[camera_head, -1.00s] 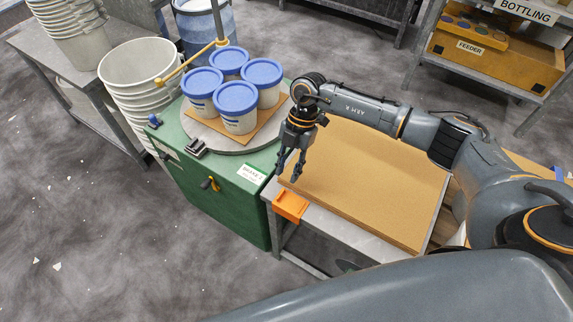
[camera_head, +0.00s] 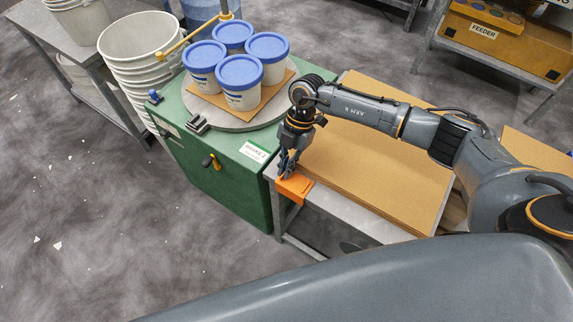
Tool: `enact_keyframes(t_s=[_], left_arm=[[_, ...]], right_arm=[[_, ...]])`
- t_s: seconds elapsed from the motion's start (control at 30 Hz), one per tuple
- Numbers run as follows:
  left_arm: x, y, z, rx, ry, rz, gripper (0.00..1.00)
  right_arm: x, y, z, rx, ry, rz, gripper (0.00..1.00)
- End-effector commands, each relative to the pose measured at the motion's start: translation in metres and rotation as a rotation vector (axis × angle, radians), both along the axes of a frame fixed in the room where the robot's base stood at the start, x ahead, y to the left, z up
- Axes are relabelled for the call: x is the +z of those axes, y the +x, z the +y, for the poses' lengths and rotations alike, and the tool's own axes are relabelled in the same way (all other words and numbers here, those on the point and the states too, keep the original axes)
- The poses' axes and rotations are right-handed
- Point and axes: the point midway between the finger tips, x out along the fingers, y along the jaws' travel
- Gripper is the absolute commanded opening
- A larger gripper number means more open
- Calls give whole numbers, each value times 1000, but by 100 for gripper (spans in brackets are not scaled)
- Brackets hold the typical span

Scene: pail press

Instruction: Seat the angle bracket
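An orange angled piece (camera_head: 296,188), which looks like the angle bracket, sits over the near left corner of the table with the cardboard sheets. My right gripper (camera_head: 287,174) points down at its back edge. The fingertips overlap the orange piece in the picture; whether they touch or grip it I cannot tell. The fingers look close together, but the gap between them is not clear. My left gripper is out of view.
A green press cabinet (camera_head: 228,186) stands left of the table, with blue-lidded pails (camera_head: 239,80) on its round plate (camera_head: 222,122). A grey metal fixture (camera_head: 198,124) is on its edge. Cardboard sheets (camera_head: 365,160) cover most of the table. Stacked white pails (camera_head: 140,50) stand behind left.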

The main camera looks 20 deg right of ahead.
Motion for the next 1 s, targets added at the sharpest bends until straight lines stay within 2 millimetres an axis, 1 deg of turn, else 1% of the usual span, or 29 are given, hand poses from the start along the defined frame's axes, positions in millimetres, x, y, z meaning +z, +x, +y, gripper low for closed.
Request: enact_keyframes(t_s=[0.17,0.53,0.6,0.87,1.0], left_arm=[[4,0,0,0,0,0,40],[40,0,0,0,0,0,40],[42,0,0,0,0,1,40],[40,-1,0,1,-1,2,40],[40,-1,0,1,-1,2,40]], right_arm=[[4,0,0,-1,-1,0,0],[40,0,0,0,-1,-1,0],[42,0,0,0,-1,-1,0],[40,0,0,0,-1,-1,0],[46,3,0,43,-1,-3,0]])
